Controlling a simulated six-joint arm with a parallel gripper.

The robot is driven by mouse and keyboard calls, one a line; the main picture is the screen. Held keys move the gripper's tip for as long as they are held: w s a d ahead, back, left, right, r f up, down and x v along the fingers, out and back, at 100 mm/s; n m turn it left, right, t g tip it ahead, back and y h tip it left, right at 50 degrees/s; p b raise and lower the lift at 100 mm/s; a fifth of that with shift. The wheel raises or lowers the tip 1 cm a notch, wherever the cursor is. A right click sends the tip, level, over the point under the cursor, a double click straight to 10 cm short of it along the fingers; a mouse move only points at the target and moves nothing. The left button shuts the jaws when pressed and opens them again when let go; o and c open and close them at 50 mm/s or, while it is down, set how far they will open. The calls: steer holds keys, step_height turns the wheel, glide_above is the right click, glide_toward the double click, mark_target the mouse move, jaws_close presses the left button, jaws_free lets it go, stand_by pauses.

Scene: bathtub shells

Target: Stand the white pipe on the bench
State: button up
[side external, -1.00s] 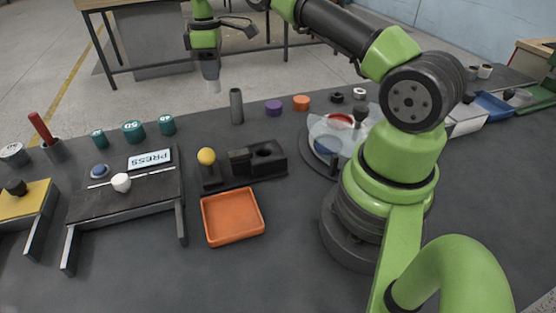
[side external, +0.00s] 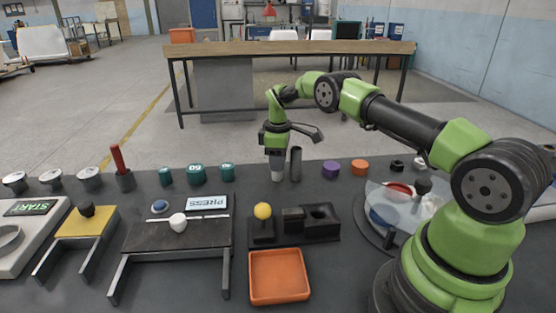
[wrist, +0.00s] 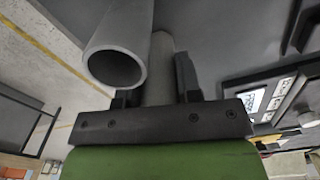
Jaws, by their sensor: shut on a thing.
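The white pipe (side external: 277,171) is upright below my gripper (side external: 277,154) in the side view, its lower end at or just above the bench. I cannot tell whether it touches. My gripper is shut on its upper part. In the wrist view the pipe (wrist: 160,68) shows between the two dark fingers of the gripper (wrist: 159,92). The grey bench (side external: 340,225) lies below.
A darker grey pipe (side external: 296,164) stands close to the right of the held pipe; its open top (wrist: 115,58) looms in the wrist view. Teal cylinders (side external: 196,174) stand to the left, a purple ring (side external: 331,169) and orange ring (side external: 360,167) to the right.

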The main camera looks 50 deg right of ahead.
steer(key=shift+f, duration=0.1)
steer(key=o, duration=0.9)
steer(key=shift+o, duration=0.2)
step_height(320, 180, up, 15)
steer(key=a, duration=0.1)
steer(key=s+a+r+m+t, duration=0.1)
steer(key=s+a+r+m, duration=0.1)
steer(key=s+a+r, duration=0.3)
steer(key=s+a+r+m+t, duration=0.1)
steer(key=a+r+t, duration=0.15)
steer(key=r, duration=0.45)
steer(key=s+a+r+m+t+y, duration=0.1)
steer(key=s+a+r+m, duration=0.1)
steer(key=s+a, duration=0.3)
steer(key=s+a+r+m+t, duration=0.1)
steer(key=s+a+r+m, duration=0.15)
steer(key=s, duration=0.45)
steer(key=s+a+f+m+t+y, duration=0.1)
steer(key=s+f, duration=0.3)
steer(key=s, duration=0.6)
steer(key=shift+a+m+t, duration=0.35)
steer(key=shift+a+m, duration=0.3)
steer(key=shift+m, duration=0.1)
